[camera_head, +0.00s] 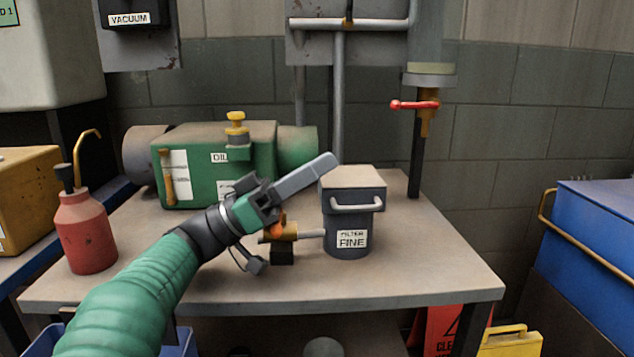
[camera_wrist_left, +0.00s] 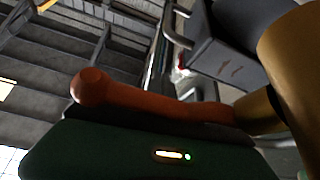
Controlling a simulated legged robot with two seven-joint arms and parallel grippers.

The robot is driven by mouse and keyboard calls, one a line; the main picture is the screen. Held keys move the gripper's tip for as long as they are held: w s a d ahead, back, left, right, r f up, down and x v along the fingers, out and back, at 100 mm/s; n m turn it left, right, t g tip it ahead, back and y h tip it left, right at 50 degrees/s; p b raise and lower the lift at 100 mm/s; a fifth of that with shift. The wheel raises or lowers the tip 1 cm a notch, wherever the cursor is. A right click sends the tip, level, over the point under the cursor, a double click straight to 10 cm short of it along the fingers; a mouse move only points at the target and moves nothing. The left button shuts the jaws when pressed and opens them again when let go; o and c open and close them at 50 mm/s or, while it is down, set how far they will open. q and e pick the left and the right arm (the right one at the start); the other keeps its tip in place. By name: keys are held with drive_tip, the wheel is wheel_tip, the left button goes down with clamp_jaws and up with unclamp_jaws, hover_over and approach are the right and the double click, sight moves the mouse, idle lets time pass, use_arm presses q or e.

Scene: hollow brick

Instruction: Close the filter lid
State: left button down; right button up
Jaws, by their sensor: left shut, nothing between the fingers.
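The filter (camera_head: 348,238) is a dark grey cylinder labelled "FILTER FINE", standing on the table right of centre in the head view. Its square lid (camera_head: 367,188) has a tan top and a light bar handle (camera_head: 357,204) on the front. The lid lies about level over the cylinder; I cannot tell whether it is fully seated. My left gripper (camera_head: 328,163) is shut and empty, its fingertips by the lid's upper left corner; I cannot tell whether they touch it. In the left wrist view a dark box with a bar handle, probably the lid (camera_wrist_left: 228,48), shows at upper right.
A brass valve (camera_head: 283,232) with an orange handle (camera_wrist_left: 150,103) sits left of the filter. A green oil unit (camera_head: 262,140) stands behind my gripper. A red bottle (camera_head: 86,235) stands at the table's left. The table (camera_head: 440,262) is clear right of the filter.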

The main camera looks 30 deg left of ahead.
use_arm(q)
drive_tip(key=shift+a, duration=0.1)
idle(0.4)
drive_tip(key=s+a+p, duration=0.1)
drive_tip(key=s+a, duration=0.7)
drive_tip(key=a, duration=0.1)
drive_tip(key=shift+s+a+f, duration=0.35)
drive_tip(key=shift+s+f, duration=0.05)
drive_tip(key=shift+f, duration=0.05)
